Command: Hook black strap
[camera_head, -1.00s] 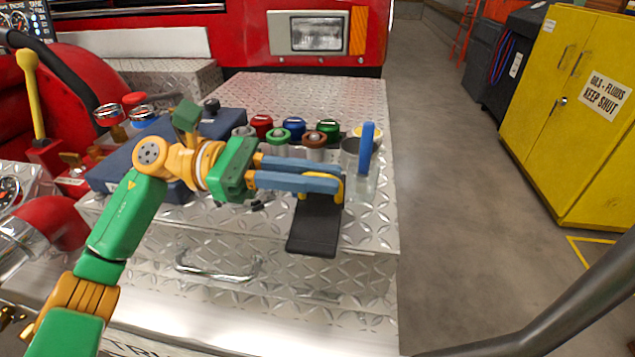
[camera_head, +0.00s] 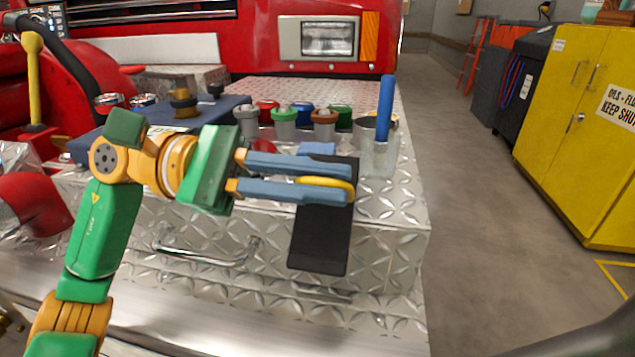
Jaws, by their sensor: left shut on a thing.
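The black strap (camera_head: 322,235) is a flat dark band with a yellow ring (camera_head: 330,183) at its upper end. My left gripper (camera_head: 345,182) comes in from the left with blue fingers, shut on the strap at its yellow end. The strap hangs down in front of the edge of the diamond-plate bumper top. Part of the strap's upper end is hidden behind the fingers. I cannot tell what hook the strap belongs on. My right gripper is not in view.
Several capped fittings (camera_head: 284,122) line up behind my gripper. A metal handle (camera_head: 205,255) is on the bumper front. A yellow cabinet (camera_head: 575,130) stands at right, with clear floor between.

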